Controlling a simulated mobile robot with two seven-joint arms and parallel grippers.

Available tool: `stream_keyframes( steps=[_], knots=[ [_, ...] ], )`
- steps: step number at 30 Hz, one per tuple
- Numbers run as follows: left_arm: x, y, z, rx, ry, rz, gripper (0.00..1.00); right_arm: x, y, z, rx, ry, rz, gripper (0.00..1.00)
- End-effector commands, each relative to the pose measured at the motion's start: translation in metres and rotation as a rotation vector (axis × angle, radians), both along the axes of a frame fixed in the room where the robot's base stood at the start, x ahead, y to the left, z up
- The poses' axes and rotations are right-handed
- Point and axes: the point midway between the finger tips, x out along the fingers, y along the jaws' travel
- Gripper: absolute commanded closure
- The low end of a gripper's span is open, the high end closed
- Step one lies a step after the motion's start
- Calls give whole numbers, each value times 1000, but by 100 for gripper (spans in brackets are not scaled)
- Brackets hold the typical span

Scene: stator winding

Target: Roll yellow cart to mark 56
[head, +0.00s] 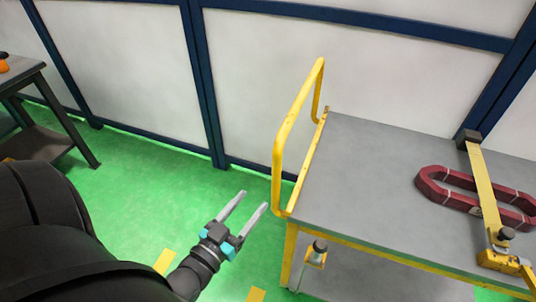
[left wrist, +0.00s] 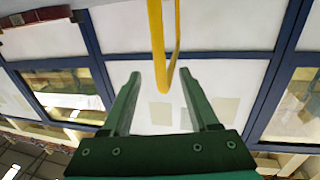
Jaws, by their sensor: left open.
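The yellow cart has a grey top (head: 350,160) and stands at the right in the head view. Its yellow tube handle (head: 285,137) rises at the cart's left end. My left gripper (head: 254,199) is open and empty, left of the handle and apart from it, fingers pointing up and right. In the left wrist view the handle (left wrist: 157,40) shows between the two open fingers (left wrist: 158,76), seemingly beyond them. Yellow floor marks (head: 165,262) lie near my left arm; no number is readable on them. My right gripper is not in view.
A dark red ring-shaped part (head: 432,190) lies on the cart under a yellow clamp bar (head: 482,185). A dark table (head: 45,142) stands at the far left. White wall panels (head: 120,60) with blue frames close off the back. Green floor (head: 150,190) between is clear.

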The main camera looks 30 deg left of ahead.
Motion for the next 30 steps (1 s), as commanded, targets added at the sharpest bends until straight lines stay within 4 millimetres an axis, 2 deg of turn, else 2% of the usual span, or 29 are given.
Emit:
stream_keyframes(
  steps=[5,12,24,30],
  knots=[
    [12,1,4,0,-14,0,39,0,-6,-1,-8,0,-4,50],
    [51,3,4,1,-13,0,39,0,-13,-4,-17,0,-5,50],
    [118,5,3,0,-10,0,39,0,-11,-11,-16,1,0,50],
    [141,6,2,0,-8,0,39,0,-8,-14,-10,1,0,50]
  ],
)
